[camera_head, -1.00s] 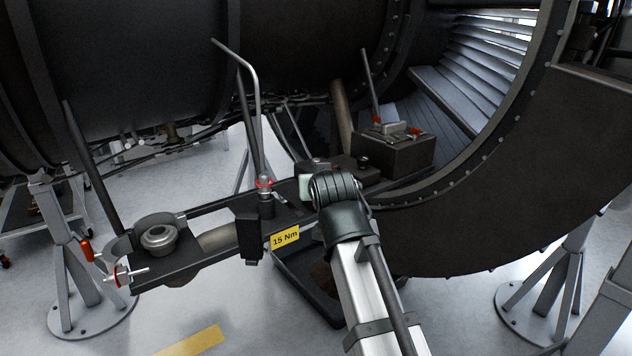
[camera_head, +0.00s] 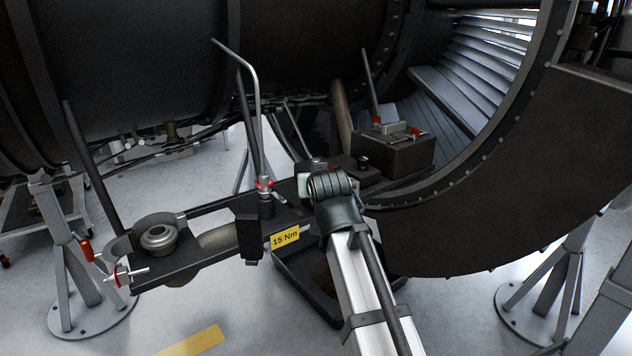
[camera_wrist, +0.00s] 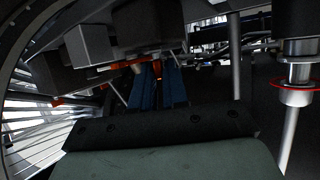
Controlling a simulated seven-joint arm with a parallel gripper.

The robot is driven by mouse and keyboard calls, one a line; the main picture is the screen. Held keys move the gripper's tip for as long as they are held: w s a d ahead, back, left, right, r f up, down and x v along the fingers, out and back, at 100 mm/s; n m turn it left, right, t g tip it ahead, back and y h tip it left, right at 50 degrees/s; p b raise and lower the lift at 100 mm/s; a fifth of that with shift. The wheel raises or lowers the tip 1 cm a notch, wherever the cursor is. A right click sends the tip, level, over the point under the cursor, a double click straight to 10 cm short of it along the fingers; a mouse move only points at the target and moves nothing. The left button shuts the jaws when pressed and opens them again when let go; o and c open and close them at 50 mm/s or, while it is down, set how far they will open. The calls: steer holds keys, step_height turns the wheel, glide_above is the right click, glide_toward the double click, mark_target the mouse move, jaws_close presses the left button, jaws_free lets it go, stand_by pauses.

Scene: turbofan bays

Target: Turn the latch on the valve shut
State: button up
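In the head view my wrist (camera_head: 332,186) is over the right end of the dark bracket (camera_head: 195,262), and it hides my fingertips and whatever lies below them. In the wrist view two blue fingers of my gripper (camera_wrist: 158,82) stand side by side with a narrow dark gap. A small orange-red piece (camera_wrist: 157,68) shows between or behind their tips; I cannot tell whether they touch it. It may be the valve's latch, but it is too small and dark to tell. No valve latch can be clearly identified in the head view.
An upright bent rod (camera_head: 256,100) and a red-ringed fitting (camera_head: 264,183) rise left of my wrist. A dark box with red-ended levers (camera_head: 396,150) stands to the right. The large engine casing (camera_head: 510,190) curves close beside my arm. A yellow "15 Nm" label (camera_head: 285,237) is on the bracket.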

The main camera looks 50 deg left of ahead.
jaws_close()
steer(key=shift+w+n+g, duration=0.1)
steer(key=shift+n+g, duration=0.2)
steer(key=shift+w+r+n+g+y, duration=0.1)
steer(key=shift+w+n+g+y, duration=0.1)
steer(key=shift+n+g+y, duration=0.75)
steer(key=shift+w+n+g, duration=0.15)
steer(key=shift+n+g, duration=1.4)
steer(key=shift+g, duration=0.4)
steer(key=shift+r, duration=0.1)
steer(key=shift+o, duration=2.4)
jaws_free()
